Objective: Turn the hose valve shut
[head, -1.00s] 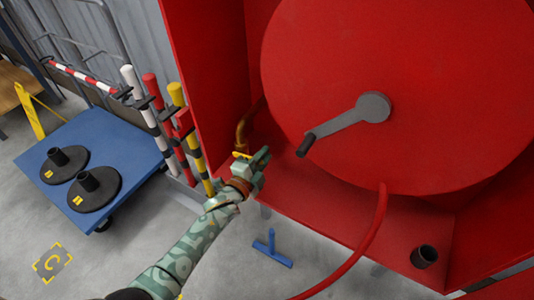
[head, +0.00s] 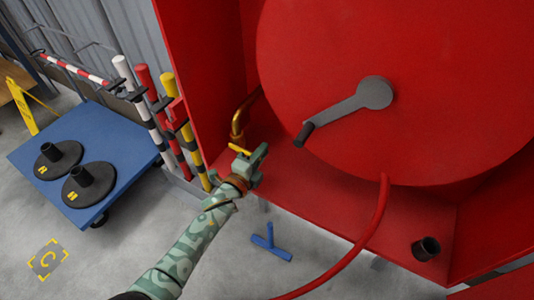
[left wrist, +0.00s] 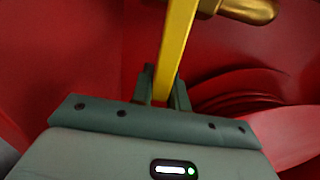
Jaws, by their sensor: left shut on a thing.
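The hose valve has a yellow lever (head: 240,149) on a brass pipe (head: 238,122) at the left side of the red cabinet. In the left wrist view the lever (left wrist: 176,45) runs down between my fingers, and a brass part (left wrist: 247,10) shows at the top right. My left gripper (head: 255,163) is shut on the lever; its fingers (left wrist: 163,88) stand on both sides of it. The valve body is mostly hidden in the head view. My right gripper is not in view.
A red hose reel (head: 440,70) with a grey crank (head: 350,106) stands right of the valve. A red hose (head: 372,232) hangs from it. Striped posts (head: 180,130) and a blue cart (head: 125,143) stand at left.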

